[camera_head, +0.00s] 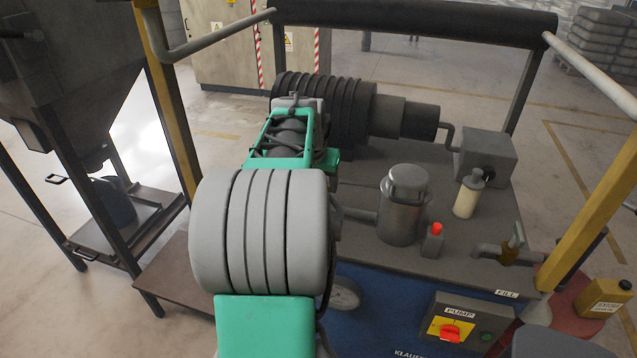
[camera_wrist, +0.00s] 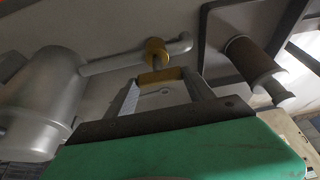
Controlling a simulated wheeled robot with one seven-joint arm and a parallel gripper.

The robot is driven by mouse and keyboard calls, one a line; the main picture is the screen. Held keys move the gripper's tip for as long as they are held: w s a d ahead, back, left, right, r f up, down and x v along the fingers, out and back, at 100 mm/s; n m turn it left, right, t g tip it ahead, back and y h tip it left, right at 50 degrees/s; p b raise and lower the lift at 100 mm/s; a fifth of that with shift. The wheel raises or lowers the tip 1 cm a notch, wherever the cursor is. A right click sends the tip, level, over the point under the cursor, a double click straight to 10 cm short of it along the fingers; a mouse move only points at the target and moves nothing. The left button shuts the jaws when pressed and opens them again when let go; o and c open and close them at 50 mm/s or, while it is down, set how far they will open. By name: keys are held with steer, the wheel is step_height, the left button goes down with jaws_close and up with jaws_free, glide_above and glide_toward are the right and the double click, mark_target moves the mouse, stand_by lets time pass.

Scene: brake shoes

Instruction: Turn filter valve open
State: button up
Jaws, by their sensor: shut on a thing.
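The filter valve (camera_wrist: 157,50) is a small brass body on a grey pipe in the wrist view. Its yellow handle (camera_wrist: 161,75) lies between the fingertips of my gripper (camera_wrist: 164,82), which is shut on it. The grey metal filter canister (camera_wrist: 52,98) stands at the left of the wrist view, joined to the pipe. In the head view the canister (camera_head: 404,208) stands right of my arm. My arm hides the gripper and this valve there. I cannot tell the exact angle of the handle.
A pump switch box (camera_head: 463,325) is at the front. Yellow posts (camera_head: 600,207) and a dark top bar (camera_head: 420,23) frame the skid.

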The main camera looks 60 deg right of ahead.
stand_by(0.3)
steer(key=o, duration=1.4)
steer(key=shift+r, duration=0.1)
steer(key=v, duration=0.7)
steer(key=shift+a+r, duration=0.1)
steer(key=shift+r, duration=0.2)
